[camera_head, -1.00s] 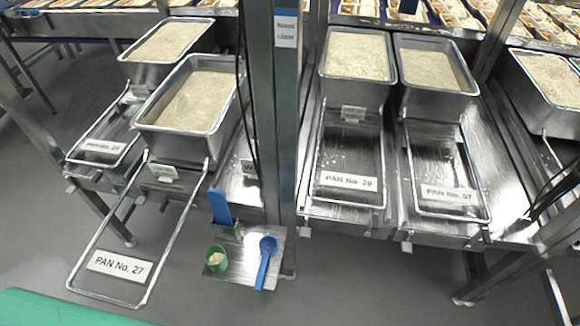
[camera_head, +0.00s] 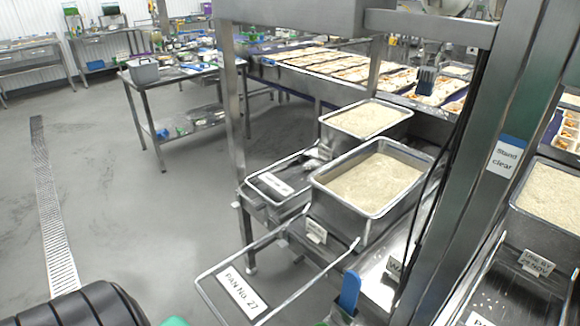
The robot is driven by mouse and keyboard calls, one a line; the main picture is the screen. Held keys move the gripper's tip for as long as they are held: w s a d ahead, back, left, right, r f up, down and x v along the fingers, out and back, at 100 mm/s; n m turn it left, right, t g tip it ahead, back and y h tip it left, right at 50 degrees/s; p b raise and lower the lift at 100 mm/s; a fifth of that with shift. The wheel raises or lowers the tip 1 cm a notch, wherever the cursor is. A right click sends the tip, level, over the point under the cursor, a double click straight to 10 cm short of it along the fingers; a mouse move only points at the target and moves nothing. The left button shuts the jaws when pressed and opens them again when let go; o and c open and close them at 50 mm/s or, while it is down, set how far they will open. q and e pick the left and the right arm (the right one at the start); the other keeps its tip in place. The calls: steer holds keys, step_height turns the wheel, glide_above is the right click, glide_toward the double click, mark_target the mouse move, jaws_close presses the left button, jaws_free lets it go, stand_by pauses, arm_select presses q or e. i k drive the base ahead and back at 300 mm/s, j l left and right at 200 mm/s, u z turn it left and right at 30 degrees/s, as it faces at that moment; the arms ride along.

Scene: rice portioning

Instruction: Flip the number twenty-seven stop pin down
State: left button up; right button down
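The pan of rice (camera_head: 338,212) behind the PAN No. 27 label (camera_head: 239,291) is a deep metal pan, set forward of the pan behind it. Its wire frame (camera_head: 318,285) sticks out past the shelf front, over the floor, and carries the label. A small metal piece (camera_head: 283,243) sits at the shelf's front edge by the left side of this frame. I cannot tell whether it is the stop pin, or whether it is up or down. Neither gripper is in view.
A steel post (camera_head: 470,215) with a "Stand clear" sign rises to the right. A blue handle (camera_head: 349,291) stands upright below. The floor to the left is open.

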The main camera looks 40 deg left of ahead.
mark_target(283, 244)
steer(key=u, duration=1.3)
